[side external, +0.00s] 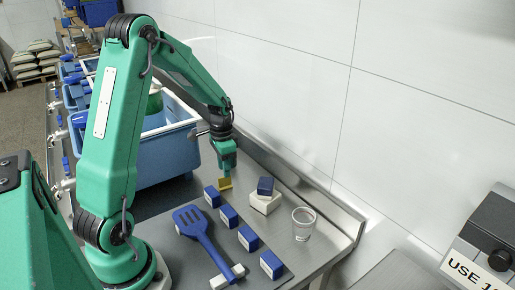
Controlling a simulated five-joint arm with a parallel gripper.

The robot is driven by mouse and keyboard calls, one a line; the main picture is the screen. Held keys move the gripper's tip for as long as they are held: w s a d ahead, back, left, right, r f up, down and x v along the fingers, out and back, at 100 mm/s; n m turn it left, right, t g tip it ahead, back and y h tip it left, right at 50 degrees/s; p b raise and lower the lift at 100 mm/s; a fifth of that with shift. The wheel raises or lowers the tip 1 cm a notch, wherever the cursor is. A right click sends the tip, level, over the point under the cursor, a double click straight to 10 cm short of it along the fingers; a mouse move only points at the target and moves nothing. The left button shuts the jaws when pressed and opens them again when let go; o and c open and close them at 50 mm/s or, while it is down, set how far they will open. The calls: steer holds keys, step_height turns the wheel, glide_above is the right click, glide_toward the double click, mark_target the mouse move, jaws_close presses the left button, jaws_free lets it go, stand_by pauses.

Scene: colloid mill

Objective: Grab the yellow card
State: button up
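The yellow card (225,184) is small and stands tilted on or just above the metal table, behind the row of blue blocks. My gripper (228,174) points down, with its tip directly at the card's upper edge. The tip seems to touch or overlap the card from this view. The fingers are too small and too closely seen from one side to tell whether they are open or shut on it.
Several blue blocks (229,216) form a row beside a blue slotted spatula (195,222). A white block (266,203) carries a dark blue block (265,186). A clear cup (303,224) stands right. A blue bin (165,158) is behind; the wall runs along the right.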

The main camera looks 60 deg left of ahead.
mark_target(225, 182)
steer(key=shift+f, duration=0.15)
steer(key=shift+a+f, duration=0.1)
steer(key=shift+f, duration=2.35)
steer(key=shift+c, duration=0.2)
jaws_close()
